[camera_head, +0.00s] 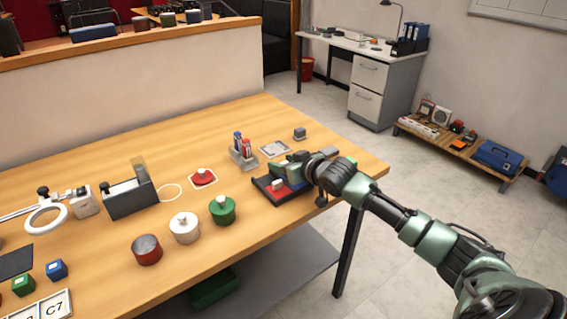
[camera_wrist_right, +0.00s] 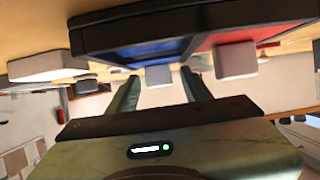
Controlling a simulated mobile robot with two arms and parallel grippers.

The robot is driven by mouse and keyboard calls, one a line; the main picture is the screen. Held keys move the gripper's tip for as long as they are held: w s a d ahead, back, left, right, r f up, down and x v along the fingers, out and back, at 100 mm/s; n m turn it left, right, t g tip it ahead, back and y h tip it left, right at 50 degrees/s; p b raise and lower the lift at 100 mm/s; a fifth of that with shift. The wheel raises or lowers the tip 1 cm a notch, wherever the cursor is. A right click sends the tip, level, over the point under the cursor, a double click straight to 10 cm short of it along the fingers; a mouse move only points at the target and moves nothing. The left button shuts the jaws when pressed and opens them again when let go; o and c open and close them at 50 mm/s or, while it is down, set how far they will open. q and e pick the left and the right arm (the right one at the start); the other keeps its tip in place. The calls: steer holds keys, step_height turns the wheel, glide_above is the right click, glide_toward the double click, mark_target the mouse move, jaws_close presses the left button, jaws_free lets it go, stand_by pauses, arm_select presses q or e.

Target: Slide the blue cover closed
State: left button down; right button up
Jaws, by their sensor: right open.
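A dark laser marker box (camera_head: 264,189) lies near the right end of the wooden table; the right wrist view shows its black rim (camera_wrist_right: 85,40) close up. It has a blue cover (camera_wrist_right: 145,52) beside a red cover (camera_wrist_right: 212,40). A white knob (camera_wrist_right: 158,75) is at the blue cover, and another is at the red cover. My right gripper (camera_head: 296,167) is over the box, and it also shows in the right wrist view (camera_wrist_right: 158,88). It is open, with a finger either side of the blue cover's knob. Contact cannot be told. My left gripper is out of view.
A pen holder (camera_head: 243,158), a grey block (camera_head: 300,133) and a red lid (camera_head: 203,177) stand nearby. Green (camera_head: 223,213), white (camera_head: 184,228) and red (camera_head: 146,250) canisters stand to the left. The table's front right edge is close to the box.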

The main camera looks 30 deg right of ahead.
jaws_close()
stand_by(1.4)
